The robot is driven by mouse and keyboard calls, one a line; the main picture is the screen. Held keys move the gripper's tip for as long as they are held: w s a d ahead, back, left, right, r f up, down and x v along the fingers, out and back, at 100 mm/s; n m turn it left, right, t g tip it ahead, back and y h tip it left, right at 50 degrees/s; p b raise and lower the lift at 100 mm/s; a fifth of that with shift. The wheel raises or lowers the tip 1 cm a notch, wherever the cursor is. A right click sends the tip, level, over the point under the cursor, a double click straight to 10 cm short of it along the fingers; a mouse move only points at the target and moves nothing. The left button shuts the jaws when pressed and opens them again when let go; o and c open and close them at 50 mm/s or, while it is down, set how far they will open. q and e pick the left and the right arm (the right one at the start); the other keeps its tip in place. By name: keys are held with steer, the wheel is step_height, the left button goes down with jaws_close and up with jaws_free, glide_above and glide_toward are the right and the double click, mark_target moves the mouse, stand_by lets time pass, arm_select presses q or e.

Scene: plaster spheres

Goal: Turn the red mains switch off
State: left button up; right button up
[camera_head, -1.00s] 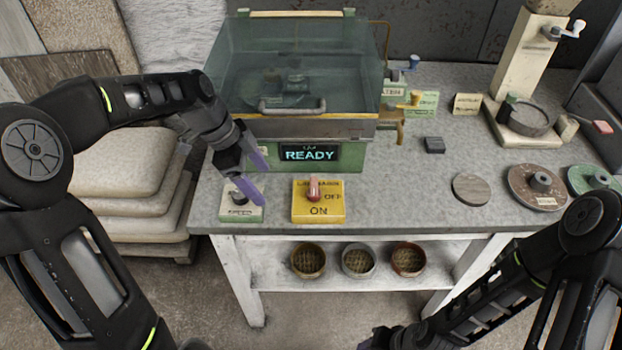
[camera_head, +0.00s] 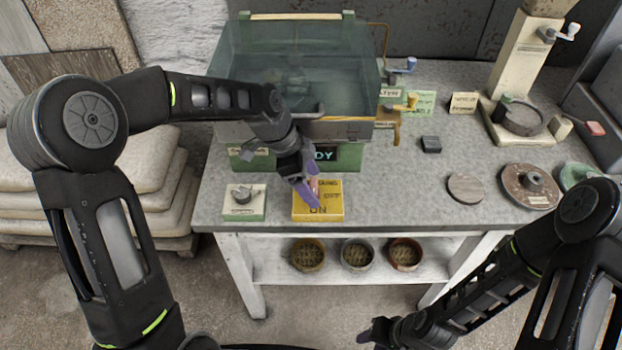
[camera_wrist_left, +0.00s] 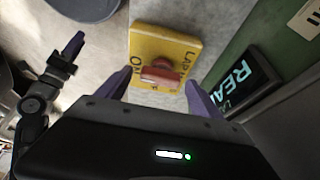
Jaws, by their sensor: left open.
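The red mains switch (camera_wrist_left: 160,76) sits on a yellow box (camera_head: 331,212) at the bench's front edge, with ON and OFF lettering on top. In the head view the switch is largely hidden behind my left gripper (camera_head: 312,190). In the left wrist view my left gripper (camera_wrist_left: 160,88) is open, with its purple fingers on either side of the red lever; whether they touch it I cannot tell. My right gripper (camera_head: 378,333) is low in front of the bench, away from the switch; its jaw state is unclear.
Behind is a green machine with a clear hood (camera_head: 290,70) and a READY display (camera_head: 325,153), partly covered by my arm. Discs (camera_head: 465,188) lie at right; bowls (camera_head: 357,254) stand on the shelf below.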

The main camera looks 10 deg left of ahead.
arm_select(q)
steer(key=c, duration=1.4)
